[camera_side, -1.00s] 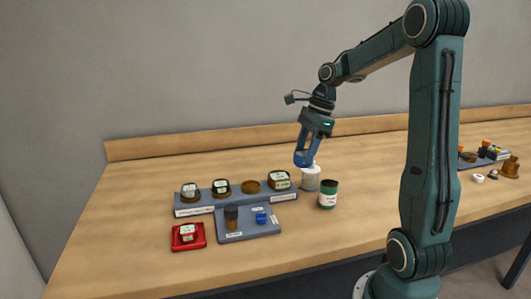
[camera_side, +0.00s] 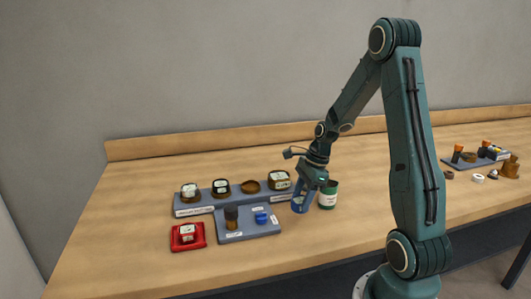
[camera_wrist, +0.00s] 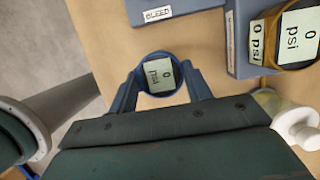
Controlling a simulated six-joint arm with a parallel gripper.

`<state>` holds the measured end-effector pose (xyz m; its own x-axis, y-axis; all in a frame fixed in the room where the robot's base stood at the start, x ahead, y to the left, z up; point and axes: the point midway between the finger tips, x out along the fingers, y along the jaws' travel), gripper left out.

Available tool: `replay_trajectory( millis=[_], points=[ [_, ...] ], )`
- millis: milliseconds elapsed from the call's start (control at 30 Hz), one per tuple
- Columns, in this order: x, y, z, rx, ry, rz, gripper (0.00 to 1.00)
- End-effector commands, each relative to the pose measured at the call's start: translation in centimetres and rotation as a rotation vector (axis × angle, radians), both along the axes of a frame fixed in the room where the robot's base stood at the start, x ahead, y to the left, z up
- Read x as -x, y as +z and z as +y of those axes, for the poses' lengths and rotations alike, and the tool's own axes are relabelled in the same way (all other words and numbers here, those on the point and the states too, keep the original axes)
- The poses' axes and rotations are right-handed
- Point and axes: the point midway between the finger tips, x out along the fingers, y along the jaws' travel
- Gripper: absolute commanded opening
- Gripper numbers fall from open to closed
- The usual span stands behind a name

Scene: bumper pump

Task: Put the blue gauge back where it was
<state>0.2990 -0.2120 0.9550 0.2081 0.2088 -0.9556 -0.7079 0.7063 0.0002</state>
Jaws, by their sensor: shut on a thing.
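The blue gauge (camera_wrist: 158,73) is a round blue-rimmed cup with a white "0 psi" face, seen between my fingers in the wrist view. My gripper (camera_wrist: 158,84) is shut around it. In the side view my gripper (camera_side: 301,200) points down, low by the right end of the grey-blue rack (camera_side: 202,209), left of the green can. The held gauge is hard to tell from the blue fingers there. The rack carries several brown-rimmed gauges (camera_side: 190,190) and a brown round piece (camera_side: 250,186) with no dial showing.
A grey-blue tray (camera_side: 245,234) in front bears a dark cylinder (camera_side: 231,217) and a blue knob (camera_side: 261,217). The green can (camera_side: 328,194) stands close right of my gripper. A white fitting (camera_wrist: 297,124) is nearby.

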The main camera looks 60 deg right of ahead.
Motion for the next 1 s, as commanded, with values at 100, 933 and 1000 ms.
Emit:
replay_trajectory(
  millis=[100,933,1000],
  points=[
    [0.0,-0.2,0.0,0.001,0.000,-0.001,0.19],
    [0.0,-4.5,0.0,0.001,0.000,-0.001,0.19],
    [0.0,-4.5,0.0,0.001,0.000,-0.001,0.19]
  ],
)
